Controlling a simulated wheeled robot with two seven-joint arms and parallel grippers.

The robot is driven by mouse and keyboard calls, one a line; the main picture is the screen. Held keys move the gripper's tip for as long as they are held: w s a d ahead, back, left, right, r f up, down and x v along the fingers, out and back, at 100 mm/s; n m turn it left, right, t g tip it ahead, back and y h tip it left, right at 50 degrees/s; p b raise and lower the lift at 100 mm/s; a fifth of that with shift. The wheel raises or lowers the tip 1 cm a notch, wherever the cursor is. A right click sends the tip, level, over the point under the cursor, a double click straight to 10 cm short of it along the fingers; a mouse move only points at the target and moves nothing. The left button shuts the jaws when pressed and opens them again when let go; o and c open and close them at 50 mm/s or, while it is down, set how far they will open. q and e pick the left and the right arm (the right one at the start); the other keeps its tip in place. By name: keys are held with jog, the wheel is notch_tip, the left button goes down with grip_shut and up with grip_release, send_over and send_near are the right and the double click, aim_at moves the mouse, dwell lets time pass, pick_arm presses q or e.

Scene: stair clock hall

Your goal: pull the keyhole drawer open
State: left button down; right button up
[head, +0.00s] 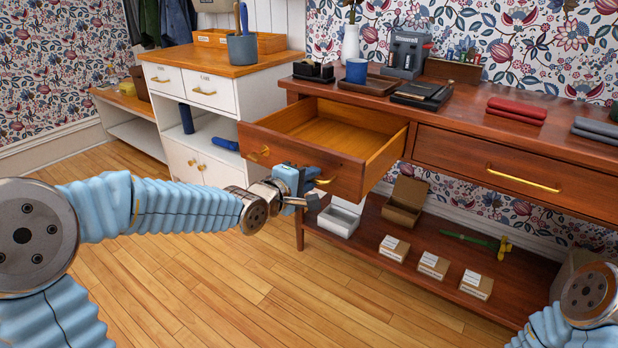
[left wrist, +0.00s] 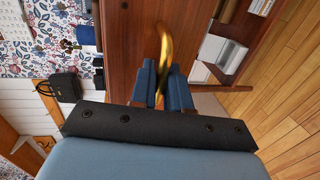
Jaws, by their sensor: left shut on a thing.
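The wooden drawer (head: 362,172) under the left part of the brown table is pulled well out, and its inside looks empty. Brass shows on its front (head: 260,152) left of my left gripper (head: 304,184), and a brass handle (head: 325,181) shows at the gripper's right. My left gripper is shut on this handle. In the left wrist view, the curved brass handle (left wrist: 165,45) passes between the blue fingers (left wrist: 160,78), in front of the drawer's wooden front (left wrist: 120,50). I cannot make out a keyhole. My right gripper is out of view; only part of that arm shows.
A closed drawer (head: 450,160) with a long brass handle is at the right. The tabletop holds a blue cup (head: 357,70), trays and red cloths (head: 516,111). Boxes stand on the low shelf (head: 370,245). A white cabinet (head: 190,110) stands at the left. The wooden floor is clear.

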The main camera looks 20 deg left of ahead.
pick_arm(q)
jog(key=c, duration=1.3)
grip_release()
jog(key=p+v, duration=0.3)
jog(key=v, duration=1)
jog(key=shift+s+a+p, duration=0.1)
jog(key=shift+s+p, duration=0.2)
jog(key=shift+s, duration=0.1)
